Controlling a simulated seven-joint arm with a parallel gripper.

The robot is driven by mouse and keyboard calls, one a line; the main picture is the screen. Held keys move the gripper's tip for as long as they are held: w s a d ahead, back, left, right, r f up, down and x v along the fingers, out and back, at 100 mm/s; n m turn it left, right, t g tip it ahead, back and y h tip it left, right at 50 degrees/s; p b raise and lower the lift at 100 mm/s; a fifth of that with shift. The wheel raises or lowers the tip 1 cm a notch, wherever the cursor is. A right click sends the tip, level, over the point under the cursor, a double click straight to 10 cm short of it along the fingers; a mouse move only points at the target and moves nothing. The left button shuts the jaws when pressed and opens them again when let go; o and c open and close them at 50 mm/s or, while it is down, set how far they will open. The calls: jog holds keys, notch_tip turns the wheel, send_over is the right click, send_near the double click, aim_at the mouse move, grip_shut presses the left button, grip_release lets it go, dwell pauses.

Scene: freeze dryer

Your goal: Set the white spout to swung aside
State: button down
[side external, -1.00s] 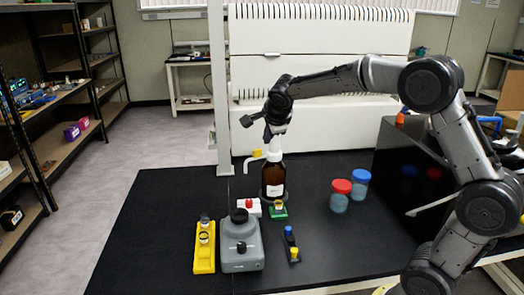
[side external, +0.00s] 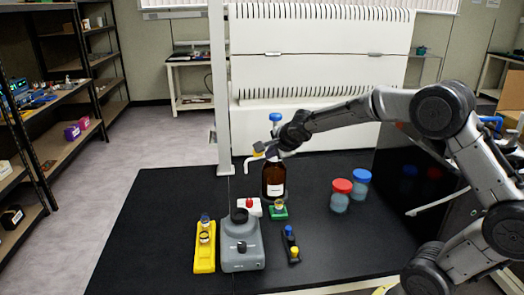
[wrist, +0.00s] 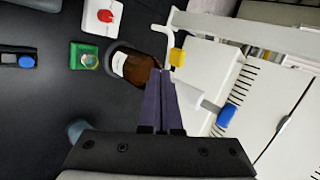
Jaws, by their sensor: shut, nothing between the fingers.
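The brown bottle (side external: 273,181) with a white label stands on the black bench; it also shows in the wrist view (wrist: 140,72). Its dispenser top has a blue knob (side external: 274,117), seen also in the wrist view (wrist: 227,116). The white spout (side external: 250,162) sticks out to the left in the side view and bends down at its end; it also shows in the wrist view (wrist: 163,33). A yellow part (wrist: 177,56) sits at the spout. My gripper (wrist: 160,74) is shut and empty beside the dispenser, its fingertips close to the yellow part. I cannot tell whether they touch; they hide part of the dispenser.
In front stand a grey device (side external: 242,258), a yellow rack (side external: 204,255), a white block with a red button (side external: 249,207) and a green block (side external: 279,212). Red-lidded (side external: 340,198) and blue-lidded (side external: 361,184) jars stand to the right. A white post (side external: 220,90) rises behind. The bench's left part is clear.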

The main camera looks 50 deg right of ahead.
jog(key=w+d+f, duration=0.2)
jog(key=w+d, duration=0.1)
jog(key=w, duration=0.2)
jog(key=shift+w, duration=0.2)
jog(key=shift+w, duration=0.1)
jog(key=shift+w+d, duration=0.2)
jog(key=shift+w, duration=0.5)
jog(key=shift+s, duration=0.1)
dwell(0.3)
